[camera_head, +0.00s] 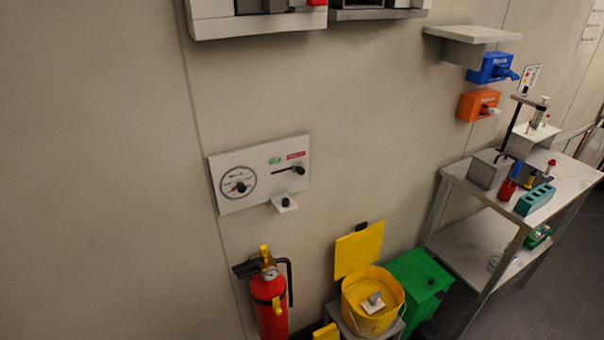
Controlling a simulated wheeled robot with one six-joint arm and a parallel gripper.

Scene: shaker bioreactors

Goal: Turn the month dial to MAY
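A light panel (262,205) is mounted on the wall left of centre, slightly tilted in the picture. On the panel's right part are a small green label (274,160), a red label (296,155) and a black lever (296,170). My gripper is not in view.
A small bracket with a black knob (285,202) juts out below the panel. A red fire extinguisher (269,300), a yellow bucket (372,279) and a green bin (420,279) stand below. A shelf unit (254,24) hangs above. A metal table (470,183) stands right. The wall left of the panel is bare.

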